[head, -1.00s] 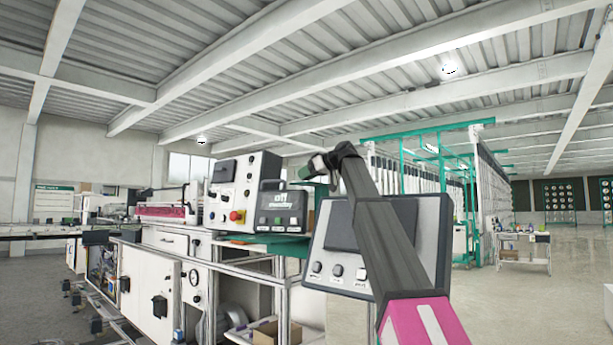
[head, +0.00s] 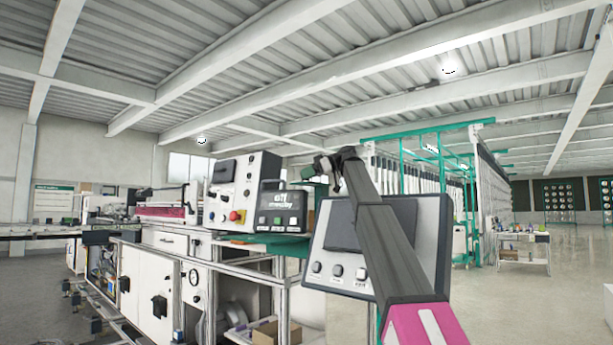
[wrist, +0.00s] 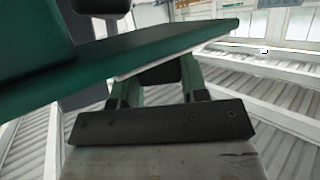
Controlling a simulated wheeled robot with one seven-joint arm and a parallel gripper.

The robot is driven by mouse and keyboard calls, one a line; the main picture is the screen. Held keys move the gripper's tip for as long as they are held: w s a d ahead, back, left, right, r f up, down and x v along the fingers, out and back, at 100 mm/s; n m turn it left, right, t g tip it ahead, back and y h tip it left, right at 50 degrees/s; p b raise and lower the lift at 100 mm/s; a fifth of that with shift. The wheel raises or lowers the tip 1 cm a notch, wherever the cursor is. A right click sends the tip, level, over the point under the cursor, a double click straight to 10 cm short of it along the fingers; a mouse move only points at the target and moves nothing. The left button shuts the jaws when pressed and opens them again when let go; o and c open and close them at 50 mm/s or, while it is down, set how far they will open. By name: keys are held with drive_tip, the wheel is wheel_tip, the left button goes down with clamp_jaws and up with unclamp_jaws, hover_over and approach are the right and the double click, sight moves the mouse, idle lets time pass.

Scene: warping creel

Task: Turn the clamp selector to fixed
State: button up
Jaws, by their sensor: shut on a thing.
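My gripper (wrist: 158,82) shows in the wrist view as two greenish fingers on a dark bar. They are shut on a dark knob (wrist: 160,72) under the edge of a slanted green panel (wrist: 170,48). The knob is mostly hidden, and I cannot read any marking that names it as the clamp selector or shows its setting. In the head view my gripper (head: 322,169) is small and partly hidden by my wrist. It is just right of a dark display box (head: 282,208) with white lettering, near the green mount.
A grey panel with a dark screen and several buttons (head: 337,270) stands behind my arm. A white control box with a red button (head: 240,190) is left of the display box. Machine cabinets (head: 150,285) fill the lower left. Open floor (head: 540,290) lies to the right.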

drive_tip(key=o, duration=0.9)
drive_tip(key=shift+d, duration=0.1)
drive_tip(key=shift+v, duration=3.65)
drive_tip(key=shift+s, duration=0.15)
